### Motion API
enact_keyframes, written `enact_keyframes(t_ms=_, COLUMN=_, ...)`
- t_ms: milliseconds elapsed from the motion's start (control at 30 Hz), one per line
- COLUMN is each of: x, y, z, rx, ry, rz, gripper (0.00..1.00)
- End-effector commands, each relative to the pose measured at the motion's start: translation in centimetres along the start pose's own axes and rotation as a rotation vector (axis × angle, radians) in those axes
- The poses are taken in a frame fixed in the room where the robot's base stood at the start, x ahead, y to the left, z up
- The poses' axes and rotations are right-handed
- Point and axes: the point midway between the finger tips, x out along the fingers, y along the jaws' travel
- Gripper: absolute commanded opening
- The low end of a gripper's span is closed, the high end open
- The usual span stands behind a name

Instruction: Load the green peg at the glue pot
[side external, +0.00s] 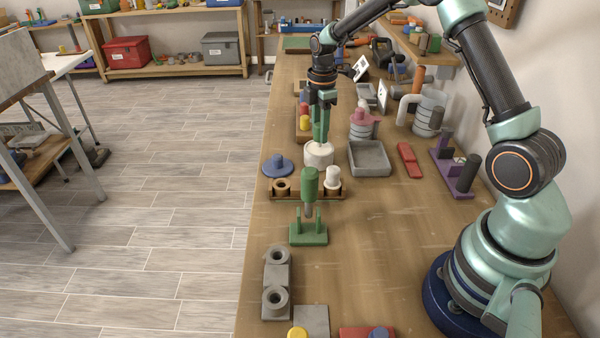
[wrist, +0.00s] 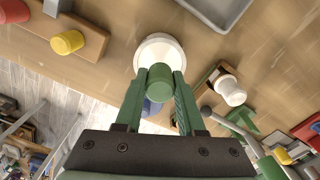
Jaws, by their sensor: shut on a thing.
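My gripper (side external: 321,138) points down over the white glue pot (side external: 319,157), a short round pot on the bench. In the wrist view my gripper (wrist: 155,98) is shut on the green peg (wrist: 160,84), with one finger on each side of it. The peg's end lies over the white pot (wrist: 172,46), which shows behind it. The fingers partly hide the peg in the side view. I cannot tell whether the peg's tip touches the glue or is just above it.
A grey tray (side external: 369,158) sits right of the pot. The bench's left edge is close.

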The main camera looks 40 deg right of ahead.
Motion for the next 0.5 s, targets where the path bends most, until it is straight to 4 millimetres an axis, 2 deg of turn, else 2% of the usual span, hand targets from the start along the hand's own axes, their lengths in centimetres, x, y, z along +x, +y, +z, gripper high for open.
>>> enact_keyframes(t_ms=500, x=-4.0, y=0.1, z=0.0, rx=0.0, ry=0.0, rz=0.004, gripper=0.0)
